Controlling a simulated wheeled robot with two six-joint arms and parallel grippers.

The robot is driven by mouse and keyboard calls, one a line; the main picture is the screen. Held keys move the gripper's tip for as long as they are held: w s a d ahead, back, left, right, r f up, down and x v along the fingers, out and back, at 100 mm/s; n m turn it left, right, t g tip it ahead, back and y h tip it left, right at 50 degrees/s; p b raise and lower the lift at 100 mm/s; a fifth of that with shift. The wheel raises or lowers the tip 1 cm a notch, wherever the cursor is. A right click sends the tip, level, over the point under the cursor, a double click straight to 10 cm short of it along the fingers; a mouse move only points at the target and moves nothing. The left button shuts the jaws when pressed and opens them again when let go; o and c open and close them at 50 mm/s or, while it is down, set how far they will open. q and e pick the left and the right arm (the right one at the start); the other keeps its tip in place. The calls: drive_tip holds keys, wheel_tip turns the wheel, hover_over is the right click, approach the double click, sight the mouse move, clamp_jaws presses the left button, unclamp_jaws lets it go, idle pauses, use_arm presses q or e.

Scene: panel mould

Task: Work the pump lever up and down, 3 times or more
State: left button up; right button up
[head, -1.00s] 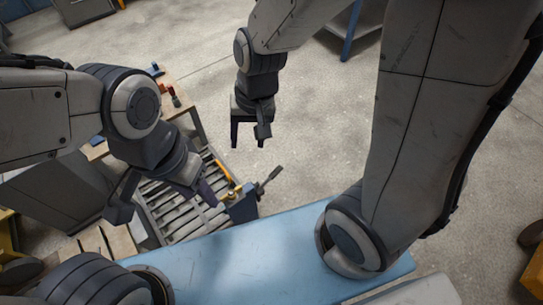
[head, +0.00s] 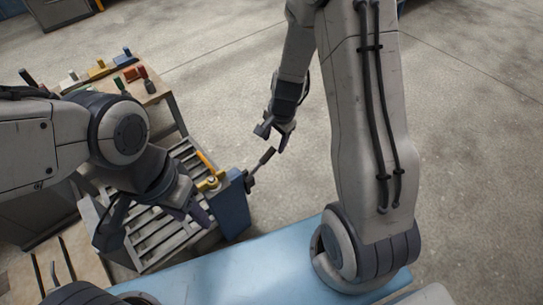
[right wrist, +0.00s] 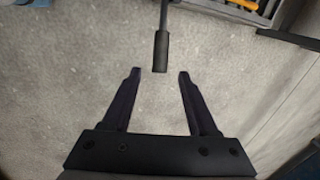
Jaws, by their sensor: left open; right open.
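The pump lever (head: 260,166) is a rod with a dark grip, sticking out up and to the right from the side of a blue pump box (head: 231,208) in the head view. In the right wrist view the lever's black grip (right wrist: 161,50) hangs between and just beyond my open fingertips. My right gripper (head: 271,139) is open and empty, close to the lever's free end; it also shows in the right wrist view (right wrist: 156,75). My left gripper (head: 160,235) is open above the slatted frame, away from the lever.
A slatted metal frame (head: 186,150) stands left of the pump box, with a yellow part (head: 209,183) beside the box. A wooden table (head: 150,92) with several coloured items stands behind. My blue base lies in front. The concrete floor (head: 450,150) at right is clear.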

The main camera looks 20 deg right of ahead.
sight(272, 149)
drive_tip(key=f+b, duration=0.1)
drive_tip(key=f, duration=0.1)
drive_tip(key=f+b, duration=0.1)
drive_tip(key=f, duration=0.1)
drive_tip(key=w+f+b, duration=0.1)
drive_tip(key=f, duration=0.1)
drive_tip(key=shift+a+f, duration=0.2)
drive_tip(key=shift+a, duration=0.05)
clamp_jaws()
idle(1.2)
